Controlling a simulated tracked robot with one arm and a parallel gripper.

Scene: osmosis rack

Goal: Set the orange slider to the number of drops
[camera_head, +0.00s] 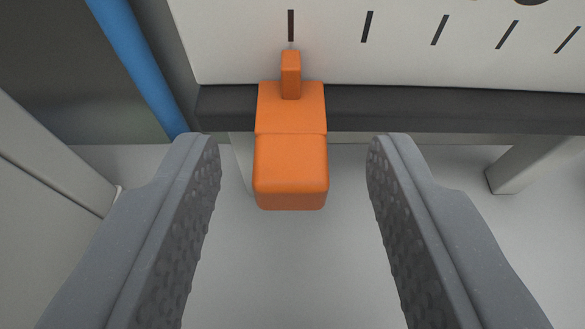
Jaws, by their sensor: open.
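The orange slider (290,172) sits on a dark horizontal rail (430,108) near its left end. Its narrow pointer tip lines up with the leftmost visible black tick (291,26) on the white scale panel (330,60). My gripper (293,150) is open, with one grey finger to the left of the slider and one to the right. A gap shows on both sides, so neither finger touches it. No drops are in view, and any numbers on the scale are cut off by the top edge.
Several more ticks run to the right along the panel. A blue tube or bar (135,60) stands at the upper left. A grey support (520,162) is below the rail at the right. The pale surface (290,270) below the slider is clear.

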